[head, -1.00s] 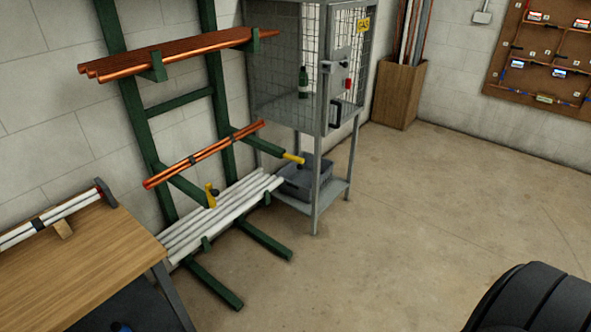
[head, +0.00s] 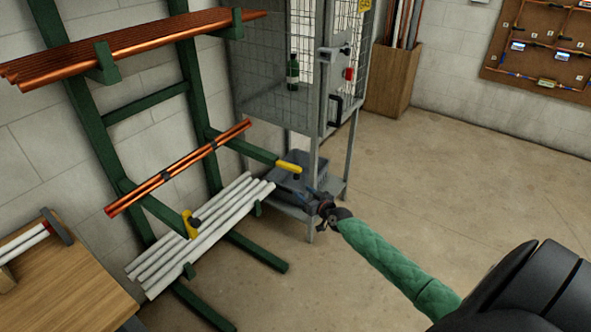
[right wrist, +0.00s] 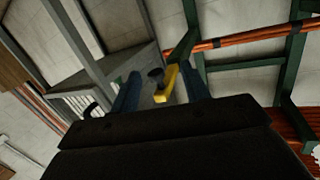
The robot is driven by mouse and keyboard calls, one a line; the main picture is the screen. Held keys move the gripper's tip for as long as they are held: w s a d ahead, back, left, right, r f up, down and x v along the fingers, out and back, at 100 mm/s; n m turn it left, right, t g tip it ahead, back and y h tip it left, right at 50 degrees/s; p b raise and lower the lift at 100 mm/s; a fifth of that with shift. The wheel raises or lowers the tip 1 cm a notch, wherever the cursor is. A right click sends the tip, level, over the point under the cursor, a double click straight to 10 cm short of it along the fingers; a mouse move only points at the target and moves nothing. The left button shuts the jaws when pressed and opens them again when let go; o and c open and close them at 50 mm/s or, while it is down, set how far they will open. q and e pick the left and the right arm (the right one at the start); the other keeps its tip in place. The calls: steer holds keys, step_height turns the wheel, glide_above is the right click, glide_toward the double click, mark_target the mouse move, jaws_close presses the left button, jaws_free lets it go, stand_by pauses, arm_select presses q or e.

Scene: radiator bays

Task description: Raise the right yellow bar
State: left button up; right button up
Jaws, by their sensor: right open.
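The right yellow bar (head: 288,167) lies roughly level at the front end of the rack's right green arm, with a dark knob beside it. It also shows in the right wrist view (right wrist: 167,84), between my fingers in the picture and beyond them. My right gripper (head: 314,194) is open and empty, below and to the right of the bar in the head view, apart from it. Its blue fingers (right wrist: 163,88) show in the right wrist view. The left yellow bar (head: 189,224) stands upright at the end of the left green arm. My left gripper is out of view.
Copper pipes (head: 180,168) lie across the two green arms. White pipes (head: 200,232) rest on the lower level. A wire cage (head: 290,75) with a grey crate (head: 300,176) below stands close behind the right bar. The floor to the right is clear.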

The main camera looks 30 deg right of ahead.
mark_target(299, 178)
steer(key=shift+t+h, duration=0.6)
steer(key=shift+t, duration=0.1)
steer(key=w, duration=0.2)
steer(key=w+d+r, duration=0.1)
steer(key=w, duration=0.1)
steer(key=w+r, duration=0.1)
steer(key=w, duration=0.1)
steer(key=shift+w+d+r, duration=0.15)
steer(key=shift+w+r, duration=0.05)
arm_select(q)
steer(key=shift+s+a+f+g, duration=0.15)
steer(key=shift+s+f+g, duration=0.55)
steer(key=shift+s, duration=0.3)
arm_select(e)
steer(key=shift+w, duration=0.75)
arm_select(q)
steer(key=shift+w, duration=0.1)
arm_select(e)
jaws_close()
